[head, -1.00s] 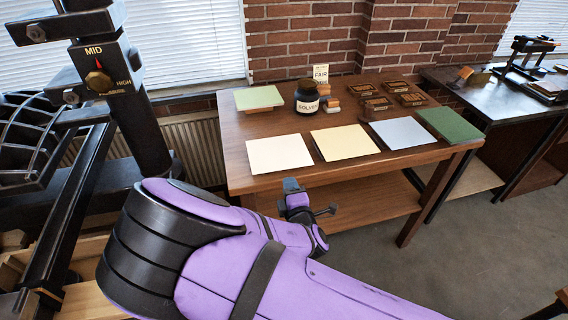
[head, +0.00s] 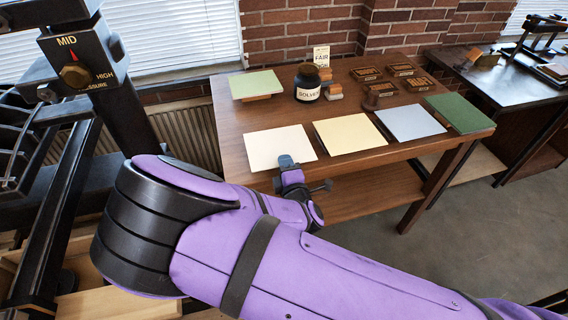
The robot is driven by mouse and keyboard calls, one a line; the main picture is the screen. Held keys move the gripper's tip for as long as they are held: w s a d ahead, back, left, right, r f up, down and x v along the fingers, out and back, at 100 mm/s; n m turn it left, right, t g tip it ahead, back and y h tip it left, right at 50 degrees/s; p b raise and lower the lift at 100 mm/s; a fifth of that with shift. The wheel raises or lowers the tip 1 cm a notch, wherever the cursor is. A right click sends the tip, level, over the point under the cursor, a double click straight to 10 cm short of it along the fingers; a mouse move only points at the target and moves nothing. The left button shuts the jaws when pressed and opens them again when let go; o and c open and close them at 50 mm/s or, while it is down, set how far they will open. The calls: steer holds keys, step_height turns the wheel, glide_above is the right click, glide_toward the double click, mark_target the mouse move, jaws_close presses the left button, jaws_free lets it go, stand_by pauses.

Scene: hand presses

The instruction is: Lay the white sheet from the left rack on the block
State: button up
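A white sheet (head: 272,150) lies flat at the left of the front row on the wooden table. The small end of my arm, which I take to be my gripper (head: 288,163), is at the front edge of this sheet and overlaps it in the picture. Its fingers are too small and hidden to tell open from shut, and I cannot tell whether it touches the sheet. No left rack is clearly recognisable. Several small dark blocks (head: 366,74) sit at the back of the table, but I cannot tell which block is meant.
Cream (head: 350,133), pale blue (head: 410,122) and green (head: 462,112) sheets lie to the right. A pale green sheet (head: 256,84) and a solvent jar (head: 307,84) stand behind. A black press (head: 75,75) fills the left. Floor (head: 465,235) at right is clear.

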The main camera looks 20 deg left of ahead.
steer(key=shift+c, duration=0.2)
jaws_close()
steer(key=shift+r, duration=1.55)
steer(key=shift+s, duration=0.1)
steer(key=s+d+r, duration=0.3)
steer(key=s, duration=0.3)
steer(key=shift+d, duration=0.3)
